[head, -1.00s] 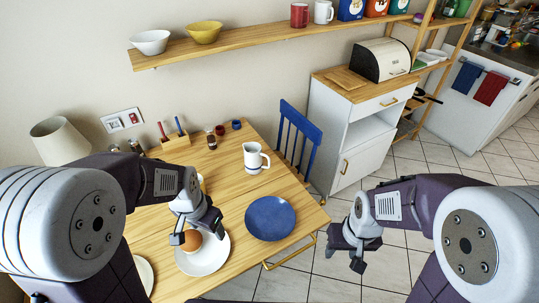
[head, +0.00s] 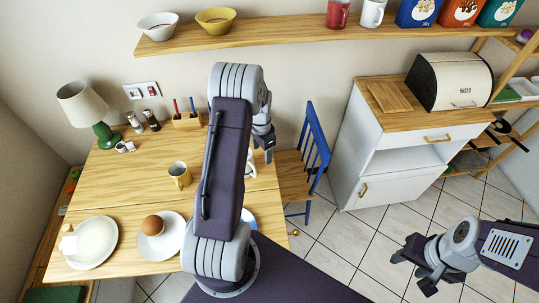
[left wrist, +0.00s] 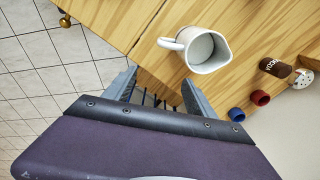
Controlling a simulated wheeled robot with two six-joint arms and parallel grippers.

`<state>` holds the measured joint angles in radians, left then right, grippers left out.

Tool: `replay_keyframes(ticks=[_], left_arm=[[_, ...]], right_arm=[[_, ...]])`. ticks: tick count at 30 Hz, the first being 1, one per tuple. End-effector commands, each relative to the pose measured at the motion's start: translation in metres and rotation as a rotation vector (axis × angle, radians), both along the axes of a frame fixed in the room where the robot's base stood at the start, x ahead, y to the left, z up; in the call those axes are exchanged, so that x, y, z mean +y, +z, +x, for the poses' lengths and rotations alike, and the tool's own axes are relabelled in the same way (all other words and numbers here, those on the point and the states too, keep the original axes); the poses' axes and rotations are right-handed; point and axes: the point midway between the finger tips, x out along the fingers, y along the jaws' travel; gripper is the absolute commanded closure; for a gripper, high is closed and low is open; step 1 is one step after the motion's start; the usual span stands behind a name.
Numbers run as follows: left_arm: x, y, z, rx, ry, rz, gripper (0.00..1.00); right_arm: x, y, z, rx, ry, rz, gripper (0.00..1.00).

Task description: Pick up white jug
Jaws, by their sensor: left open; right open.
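The white jug (left wrist: 206,50) stands on the wooden table in the left wrist view, its opening and handle facing the camera. In the head view only a white sliver of the jug (head: 250,163) shows beside my left arm, which hides the rest. My left gripper (left wrist: 160,92) is open and empty, its fingertips apart from the jug, which lies beyond and a little right of them. In the head view my left gripper (head: 265,143) is over the table's right side. My right gripper (head: 418,265) is open and empty above the floor at the lower right.
A blue chair (head: 315,145) stands at the table's right. Open floor lies right.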

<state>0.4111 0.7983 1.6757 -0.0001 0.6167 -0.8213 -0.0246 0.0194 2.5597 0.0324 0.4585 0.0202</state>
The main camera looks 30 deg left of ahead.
Motion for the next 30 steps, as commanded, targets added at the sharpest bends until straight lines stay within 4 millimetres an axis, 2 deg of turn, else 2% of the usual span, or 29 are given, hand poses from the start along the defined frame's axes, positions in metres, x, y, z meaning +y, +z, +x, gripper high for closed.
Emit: replay_keyframes(ticks=[1, 4, 10, 18, 26, 30], left_arm=[[0.006, -0.002, -0.009, 0.021, 0.021, -0.009, 0.35], [0.014, -0.008, -0.021, 0.046, 0.053, -0.021, 0.35], [0.017, -0.015, -0.024, 0.049, 0.064, -0.023, 0.35], [0.017, -0.067, -0.024, 0.049, 0.063, -0.023, 0.35], [0.017, -0.081, -0.025, 0.047, 0.063, -0.022, 0.35], [0.017, -0.106, -0.027, 0.050, 0.063, -0.023, 0.35]], right_arm=[[0.000, 0.008, 0.000, 0.000, 0.000, 0.000, 0.52], [0.000, 0.013, 0.000, 0.001, 0.000, 0.000, 0.52], [0.000, 0.013, 0.000, 0.001, 0.000, 0.000, 0.52], [0.000, 0.021, 0.000, 0.000, 0.000, 0.000, 0.52], [0.000, 0.024, 0.000, 0.000, 0.000, 0.000, 0.52], [0.000, 0.035, 0.000, 0.000, 0.000, 0.000, 0.52]])
